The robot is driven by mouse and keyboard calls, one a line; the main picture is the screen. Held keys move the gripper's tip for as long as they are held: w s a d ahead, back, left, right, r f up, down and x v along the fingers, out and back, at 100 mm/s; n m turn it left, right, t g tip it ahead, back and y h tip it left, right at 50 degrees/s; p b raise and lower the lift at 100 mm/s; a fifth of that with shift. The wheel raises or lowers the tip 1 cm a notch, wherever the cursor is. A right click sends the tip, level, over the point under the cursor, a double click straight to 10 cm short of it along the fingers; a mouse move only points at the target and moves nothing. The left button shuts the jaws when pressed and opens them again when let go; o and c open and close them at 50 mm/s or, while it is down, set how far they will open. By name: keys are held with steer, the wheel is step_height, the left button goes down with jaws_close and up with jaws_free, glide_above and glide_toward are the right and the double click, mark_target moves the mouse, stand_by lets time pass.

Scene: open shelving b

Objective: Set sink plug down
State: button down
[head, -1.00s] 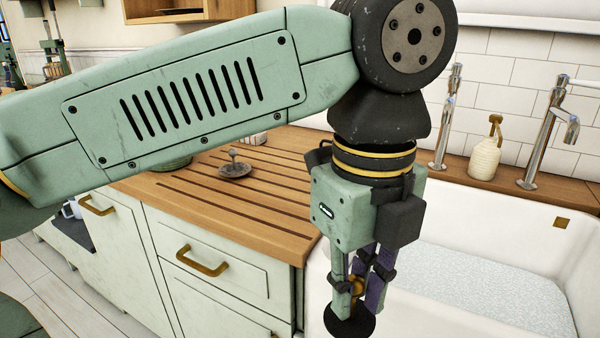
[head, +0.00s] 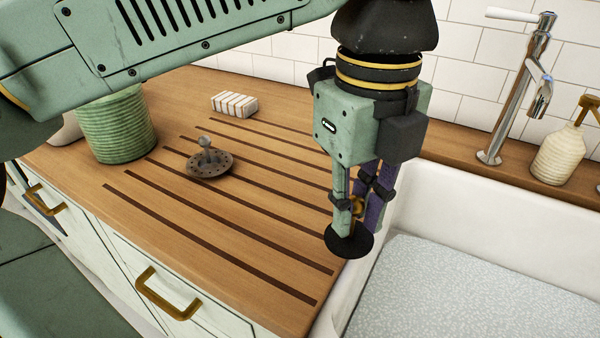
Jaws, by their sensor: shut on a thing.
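My gripper (head: 358,208) points down and is shut on the sink plug (head: 348,243), a flat black disc with a small brass-coloured knob. The knob sits between the fingertips and is partly hidden by them; the disc hangs level below. In the head view the plug overlaps the right edge of the wooden drainboard (head: 225,235), beside the white sink. I cannot tell whether its underside touches the wood or hangs above it.
A grey perforated strainer (head: 209,164) lies mid-drainboard. A green ribbed pot (head: 115,125) stands left, a striped block (head: 234,104) behind. The white sink (head: 450,210) is at right, with a tap (head: 520,85) and soap bottle (head: 560,153). The front drainboard is clear.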

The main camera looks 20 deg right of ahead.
steer(key=w+f+p, duration=0.1)
steer(key=w, duration=0.4)
steer(key=w+a+f+p, duration=0.1)
steer(key=w+f+p, duration=0.1)
steer(key=w, duration=0.3)
steer(key=w+a+f+p, duration=0.1)
steer(key=w, duration=0.3)
steer(key=shift+w+f+p, duration=0.2)
steer(key=shift+w+p, duration=0.1)
steer(key=shift+w, duration=0.1)
steer(key=shift+f, duration=0.25)
steer(key=shift+f, duration=0.2)
steer(key=c, duration=1.5)
jaws_free()
steer(key=shift+r, duration=0.15)
step_height(320, 180, up, 12)
steer(key=shift+r+b, duration=0.1)
steer(key=shift+b, duration=0.4)
